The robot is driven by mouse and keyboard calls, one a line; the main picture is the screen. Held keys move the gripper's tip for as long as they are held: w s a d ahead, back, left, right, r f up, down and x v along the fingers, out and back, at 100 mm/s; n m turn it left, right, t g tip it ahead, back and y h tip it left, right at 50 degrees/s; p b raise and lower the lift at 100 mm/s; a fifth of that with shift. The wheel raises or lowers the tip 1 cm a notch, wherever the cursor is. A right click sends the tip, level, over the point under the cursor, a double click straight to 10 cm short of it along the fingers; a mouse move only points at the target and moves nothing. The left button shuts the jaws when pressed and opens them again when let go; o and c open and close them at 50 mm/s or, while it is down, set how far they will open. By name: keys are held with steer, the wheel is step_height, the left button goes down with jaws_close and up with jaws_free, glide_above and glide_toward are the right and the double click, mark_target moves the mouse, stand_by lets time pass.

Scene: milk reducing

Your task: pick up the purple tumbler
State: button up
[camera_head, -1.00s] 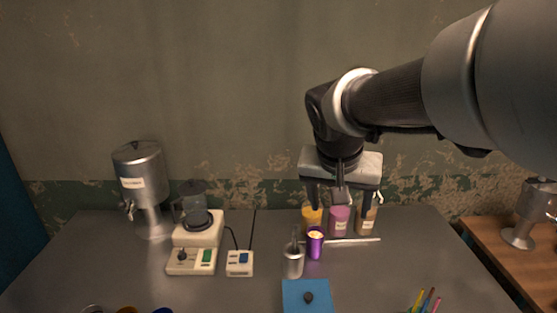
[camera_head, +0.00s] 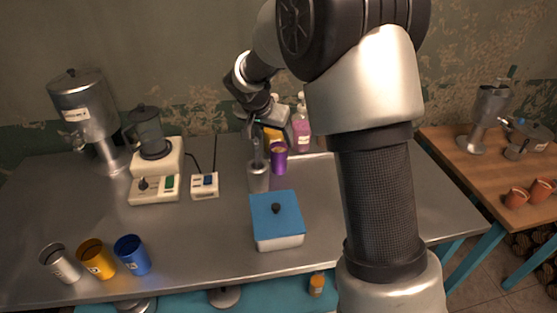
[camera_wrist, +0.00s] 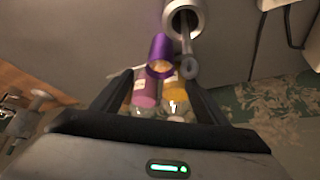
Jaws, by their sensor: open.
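The purple tumbler (camera_head: 278,158) stands on the grey table, to the right of a metal canister. It also shows in the wrist view (camera_wrist: 159,48), beyond the fingertips and roughly between them, with something tan at its mouth. My gripper (camera_wrist: 160,78) is open and empty, its two dark fingers spread apart. In the head view my gripper (camera_head: 262,128) is just above and left of the tumbler, partly hidden by my own arm. I cannot tell the exact gap between the fingers and the tumbler.
The metal canister (camera_head: 258,176) with utensils stands close to the tumbler. Behind are a pink bottle (camera_head: 300,132) and a yellow bottle (camera_head: 272,135). A blue-lidded box (camera_head: 276,218) sits in front. A blender (camera_head: 150,150) stands left. The table's front left is mostly clear around three cups.

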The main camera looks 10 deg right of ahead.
mark_target(279, 147)
steer(key=x, duration=0.8)
steer(key=shift+w+f, duration=0.15)
steer(key=shift+f, duration=0.1)
steer(key=shift+r, duration=0.1)
steer(key=c, duration=1.4)
